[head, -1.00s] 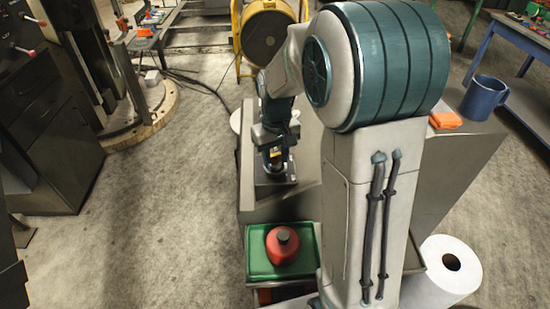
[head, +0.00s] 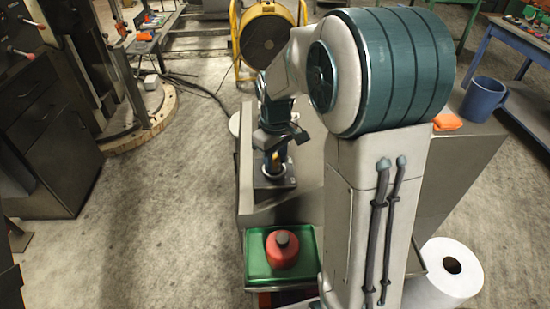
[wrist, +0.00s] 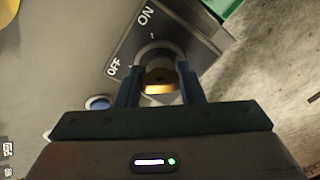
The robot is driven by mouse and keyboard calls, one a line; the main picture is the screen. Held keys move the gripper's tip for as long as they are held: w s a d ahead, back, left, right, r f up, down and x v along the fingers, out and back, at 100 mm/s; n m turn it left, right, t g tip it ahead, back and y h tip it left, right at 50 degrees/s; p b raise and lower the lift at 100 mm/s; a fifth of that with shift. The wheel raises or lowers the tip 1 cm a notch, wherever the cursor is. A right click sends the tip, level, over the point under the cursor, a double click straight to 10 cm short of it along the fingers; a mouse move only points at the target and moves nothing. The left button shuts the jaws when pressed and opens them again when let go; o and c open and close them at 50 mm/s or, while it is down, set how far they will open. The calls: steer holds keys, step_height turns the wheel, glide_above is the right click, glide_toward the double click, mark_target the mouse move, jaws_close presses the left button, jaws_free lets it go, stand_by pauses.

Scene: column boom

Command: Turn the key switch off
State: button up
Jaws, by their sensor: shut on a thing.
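The key switch sits on a dark square plate (wrist: 178,38) marked ON and OFF, which also shows in the head view (head: 264,181). In the wrist view ON is at the top and OFF at the left. A brass-yellow key (wrist: 160,80) stands in the switch's round collar (wrist: 157,50). My gripper (wrist: 157,88) is shut on the key, one dark finger on each side. In the head view my gripper (head: 277,163) points down over the plate. The key's slot is hidden, so I cannot tell its exact setting.
A white paper roll (head: 440,285) stands low right. Open floor lies left.

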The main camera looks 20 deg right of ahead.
mark_target(275, 158)
steer(key=shift+r, duration=0.1)
steer(key=o, duration=1)
step_height(275, 158, up, 14)
steer(key=shift+f, duration=0.1)
